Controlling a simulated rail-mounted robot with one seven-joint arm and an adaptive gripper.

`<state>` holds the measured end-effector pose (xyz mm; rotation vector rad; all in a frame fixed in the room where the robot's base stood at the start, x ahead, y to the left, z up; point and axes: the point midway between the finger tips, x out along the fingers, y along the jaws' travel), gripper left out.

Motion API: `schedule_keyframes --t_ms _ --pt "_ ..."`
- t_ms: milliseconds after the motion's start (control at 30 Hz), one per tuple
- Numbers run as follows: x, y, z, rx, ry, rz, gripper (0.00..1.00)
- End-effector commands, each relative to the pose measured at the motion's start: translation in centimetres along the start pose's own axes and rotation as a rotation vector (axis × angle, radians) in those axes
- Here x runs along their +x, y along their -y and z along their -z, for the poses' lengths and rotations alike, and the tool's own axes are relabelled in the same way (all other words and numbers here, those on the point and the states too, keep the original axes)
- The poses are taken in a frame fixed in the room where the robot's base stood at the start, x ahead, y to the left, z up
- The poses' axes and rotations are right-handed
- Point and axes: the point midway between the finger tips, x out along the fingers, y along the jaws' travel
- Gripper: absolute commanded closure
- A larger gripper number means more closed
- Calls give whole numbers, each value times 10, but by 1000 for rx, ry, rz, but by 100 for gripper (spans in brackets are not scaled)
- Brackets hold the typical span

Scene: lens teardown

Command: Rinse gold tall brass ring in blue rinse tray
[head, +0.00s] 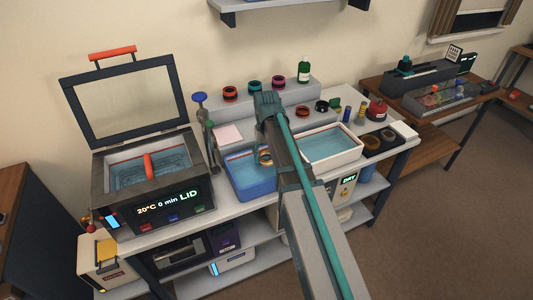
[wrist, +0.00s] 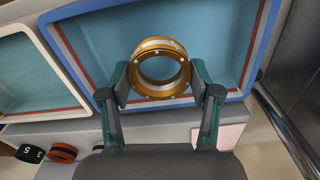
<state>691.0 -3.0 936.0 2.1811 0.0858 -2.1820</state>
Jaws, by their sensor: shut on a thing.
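The gold tall brass ring (wrist: 160,69) sits between the two fingers of my gripper (wrist: 162,85) in the wrist view, and the fingers are shut on its sides. In the head view the ring (head: 265,156) shows over the blue rinse tray, beside my arm. The blue rinse tray (head: 255,192) holds light blue liquid and stands on the white bench; its rim also shows in the wrist view (wrist: 81,68). Whether the ring touches the liquid I cannot tell. My arm hides part of the tray's right side in the head view.
A white tray of liquid (head: 359,153) stands right of the blue tray. An open-lidded bath (head: 150,190) with a red handle stands left. Several dark and red rings, a green bottle (head: 304,69) and a tall stand (head: 204,130) are behind.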

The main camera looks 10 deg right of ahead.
Motion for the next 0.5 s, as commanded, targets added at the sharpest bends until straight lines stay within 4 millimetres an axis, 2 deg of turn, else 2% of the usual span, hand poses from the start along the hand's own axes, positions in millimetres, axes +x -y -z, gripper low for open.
schedule_keyframes --t_ms 33,500 --pt "8 0 0 0 0 0 75" --pt "49 0 0 0 1 0 75"
